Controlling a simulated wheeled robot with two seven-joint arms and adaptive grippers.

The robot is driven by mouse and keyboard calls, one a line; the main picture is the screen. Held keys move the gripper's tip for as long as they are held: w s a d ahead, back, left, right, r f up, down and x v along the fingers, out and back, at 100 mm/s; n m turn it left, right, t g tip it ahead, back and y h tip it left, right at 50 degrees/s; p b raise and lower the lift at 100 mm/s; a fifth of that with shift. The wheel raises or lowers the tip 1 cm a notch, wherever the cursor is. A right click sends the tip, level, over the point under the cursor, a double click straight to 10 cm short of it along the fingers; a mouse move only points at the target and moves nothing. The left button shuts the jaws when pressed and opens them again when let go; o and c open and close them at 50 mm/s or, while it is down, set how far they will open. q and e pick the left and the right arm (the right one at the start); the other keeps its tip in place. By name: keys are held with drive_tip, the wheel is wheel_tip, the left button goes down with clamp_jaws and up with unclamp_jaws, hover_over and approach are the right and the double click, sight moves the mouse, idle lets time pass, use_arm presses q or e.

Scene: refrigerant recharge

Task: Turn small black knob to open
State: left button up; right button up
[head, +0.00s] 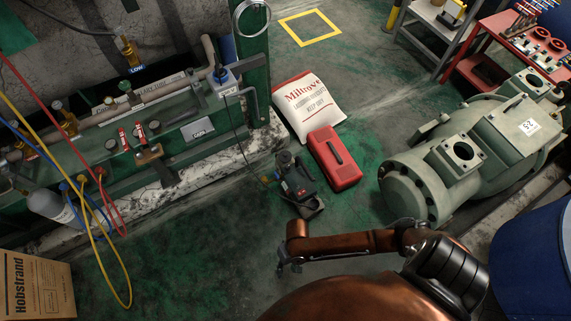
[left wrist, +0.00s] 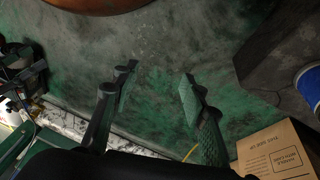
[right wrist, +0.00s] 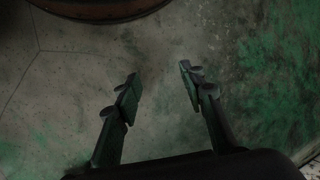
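Several small dark knobs sit on the green pipe frame at the left of the head view, among them one black knob (head: 111,144) and another black knob (head: 155,127). I cannot tell which one the task means. My right gripper (head: 285,265) hangs over the bare floor at the lower middle, well apart from the frame. In the right wrist view my right gripper (right wrist: 158,80) is open with nothing between its fingers. My left gripper (left wrist: 157,82) is open and empty over the floor in the left wrist view; the head view does not show it.
Red, yellow and blue hoses (head: 126,270) hang from the frame near a grey cylinder (head: 52,207). A black pump (head: 298,186), a red case (head: 335,158), a white sack (head: 308,105) and a large compressor (head: 440,165) stand on the floor. A cardboard box (head: 38,285) is lower left.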

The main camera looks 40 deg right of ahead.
drive_tip(key=w+d+f+m+h, duration=0.1)
drive_tip(key=w+d+f+m, duration=0.2)
drive_tip(key=w+d, duration=0.55)
wheel_tip(320, 180, up, 10)
drive_tip(key=m+t+h+b, duration=0.2)
drive_tip(key=m+h+b, duration=0.1)
drive_tip(key=m, duration=0.9)
hover_over(287, 166)
drive_tip(key=shift+s+r, duration=0.2)
drive_tip(key=shift+s, duration=0.05)
drive_tip(key=shift+w+d, duration=0.15)
drive_tip(key=shift+f, duration=0.4)
wheel_tip(287, 166, down, 4)
drive_tip(key=b, duration=0.3)
drive_tip(key=shift+f, duration=0.25)
use_arm(q)
drive_tip(key=w+d+f+t+b, duration=0.1)
drive_tip(key=w+f+t, duration=0.3)
drive_tip(key=f, duration=0.7)
drive_tip(key=shift+d+t+h, duration=0.3)
drive_tip(key=shift+t, duration=0.4)
use_arm(e)
drive_tip(key=shift+f, duration=1.05)
use_arm(q)
drive_tip(key=shift+w, duration=0.1)
use_arm(e)
drive_tip(key=shift+c, duration=0.5)
clamp_jaws()
